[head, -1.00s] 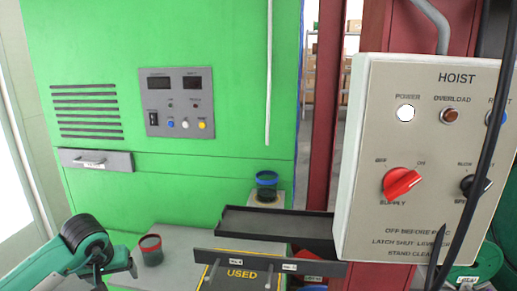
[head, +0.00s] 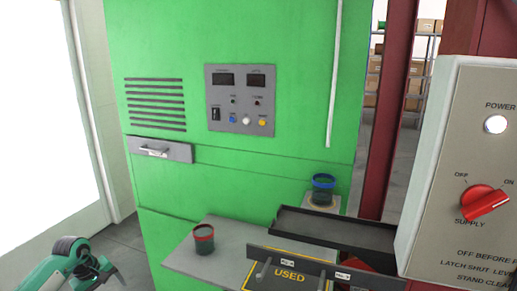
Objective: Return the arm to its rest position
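A green and dark grey part of my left arm (head: 75,265) shows at the lower left corner of the head view. It is bent, with a dark rounded joint at its top, and runs out of the picture at the bottom. I cannot make out the fingers of my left gripper. My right arm and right gripper are not in the picture. The visible arm part stands apart from the green machine cabinet (head: 230,175), to the left of it.
A grey ledge holds a red-rimmed cup (head: 204,239). A blue-rimmed cup (head: 323,189) stands by a black tray (head: 335,229), behind a USED board (head: 288,275). Floor shows at left.

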